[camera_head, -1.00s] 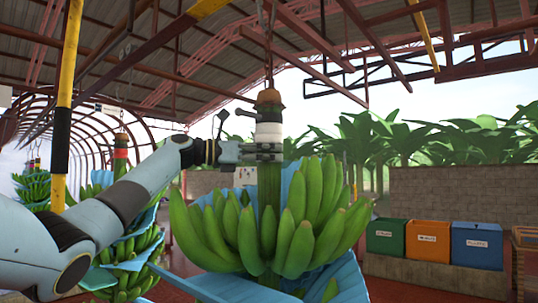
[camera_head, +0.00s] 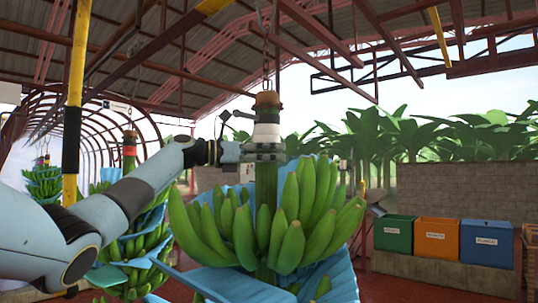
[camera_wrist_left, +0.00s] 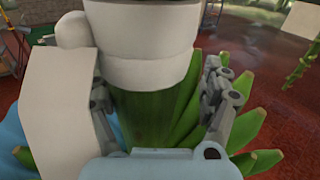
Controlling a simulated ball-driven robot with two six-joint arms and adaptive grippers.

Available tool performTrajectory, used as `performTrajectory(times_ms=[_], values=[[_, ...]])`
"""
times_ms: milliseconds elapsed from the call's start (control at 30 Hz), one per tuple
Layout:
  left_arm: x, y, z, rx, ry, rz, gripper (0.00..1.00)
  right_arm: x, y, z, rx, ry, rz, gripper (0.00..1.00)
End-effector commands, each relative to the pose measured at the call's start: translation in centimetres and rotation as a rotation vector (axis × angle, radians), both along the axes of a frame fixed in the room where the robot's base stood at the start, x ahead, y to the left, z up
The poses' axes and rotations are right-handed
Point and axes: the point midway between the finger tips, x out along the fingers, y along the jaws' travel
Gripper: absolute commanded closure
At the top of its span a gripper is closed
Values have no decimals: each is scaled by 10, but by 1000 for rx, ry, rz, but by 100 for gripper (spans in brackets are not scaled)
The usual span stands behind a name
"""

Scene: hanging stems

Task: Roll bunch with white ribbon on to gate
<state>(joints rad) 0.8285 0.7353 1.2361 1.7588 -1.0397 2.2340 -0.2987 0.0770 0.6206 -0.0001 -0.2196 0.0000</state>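The bunch with the white ribbon (camera_head: 266,135) hangs upright from a chain in the middle of the head view. Its green bananas (camera_head: 295,215) spread below, with blue sheets between the hands. My left gripper (camera_head: 264,152) is at the stem just under the ribbon. In the left wrist view its fingers (camera_wrist_left: 160,98) lie on both sides of the green stem (camera_wrist_left: 150,118), closed in on it, below the white band (camera_wrist_left: 150,70). A white ribbon tail (camera_wrist_left: 60,115) hangs at the left there. My right gripper is not in view. I cannot make out the gate for certain.
A bunch with a red ribbon (camera_head: 129,151) hangs behind my left arm, another bunch (camera_head: 42,182) farther left. A yellow and black post (camera_head: 74,110) stands at left. Green (camera_head: 393,234), orange (camera_head: 437,238) and blue (camera_head: 487,243) bins line the low wall at right.

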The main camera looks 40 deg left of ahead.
Motion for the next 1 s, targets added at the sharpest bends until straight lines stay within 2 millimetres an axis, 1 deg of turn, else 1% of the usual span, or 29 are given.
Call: performTrajectory(times_ms=[333,467,567,800,900,1000], values=[[0,-1,1,0,-2,-1,22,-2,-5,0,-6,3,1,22],[-6,5,1,1,-2,1,22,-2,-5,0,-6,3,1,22],[-18,16,0,5,0,3,22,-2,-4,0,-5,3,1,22],[-62,49,-2,7,4,2,22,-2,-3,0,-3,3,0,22],[-76,60,-1,5,3,1,22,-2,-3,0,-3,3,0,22],[-86,67,-1,3,2,-2,22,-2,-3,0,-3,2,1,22]])
